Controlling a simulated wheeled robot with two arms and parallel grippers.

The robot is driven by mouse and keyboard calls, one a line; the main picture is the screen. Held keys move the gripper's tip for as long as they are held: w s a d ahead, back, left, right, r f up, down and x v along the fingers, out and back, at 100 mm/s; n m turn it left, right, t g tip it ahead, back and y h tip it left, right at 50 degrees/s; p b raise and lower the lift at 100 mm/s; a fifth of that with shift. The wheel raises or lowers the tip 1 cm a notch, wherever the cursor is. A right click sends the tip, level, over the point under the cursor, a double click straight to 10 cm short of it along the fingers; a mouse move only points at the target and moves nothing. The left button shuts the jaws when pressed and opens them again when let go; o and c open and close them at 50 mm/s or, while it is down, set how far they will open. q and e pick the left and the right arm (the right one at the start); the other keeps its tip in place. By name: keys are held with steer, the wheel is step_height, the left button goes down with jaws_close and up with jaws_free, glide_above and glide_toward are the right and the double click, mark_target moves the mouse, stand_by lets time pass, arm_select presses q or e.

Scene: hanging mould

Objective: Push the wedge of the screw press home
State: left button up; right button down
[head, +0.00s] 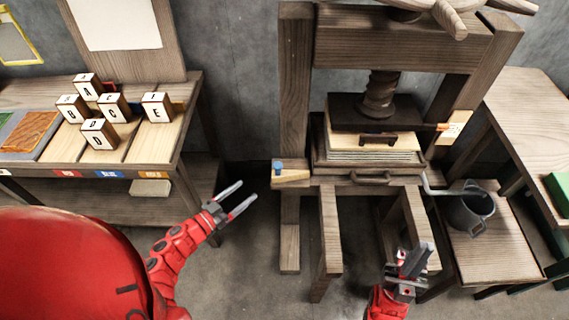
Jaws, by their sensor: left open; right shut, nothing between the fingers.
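The wooden screw press (298,110) stands in the middle right, with its dark screw (381,95) down on a dark pressing plate (345,108). A pale wooden wedge (291,177) with a blue knob (277,167) lies at the press's left post, low on a side ledge. How deep it sits cannot be told. My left gripper (236,199) is open and empty, left of and slightly below the wedge, apart from it. My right gripper (412,262) is shut and empty, in front of the press's right leg.
A left table (130,158) holds several lettered blocks (113,108). A grey watering-can-like vessel (468,212) stands on a low stand at right. A stack of sheets (372,148) lies under the pressing plate. The floor between left table and press is clear.

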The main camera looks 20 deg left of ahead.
mark_target(278, 164)
arm_select(q)
steer(key=x, duration=1.5)
steer(key=shift+p, duration=0.4)
jaws_close()
steer(key=shift+d, duration=0.1)
stand_by(0.4)
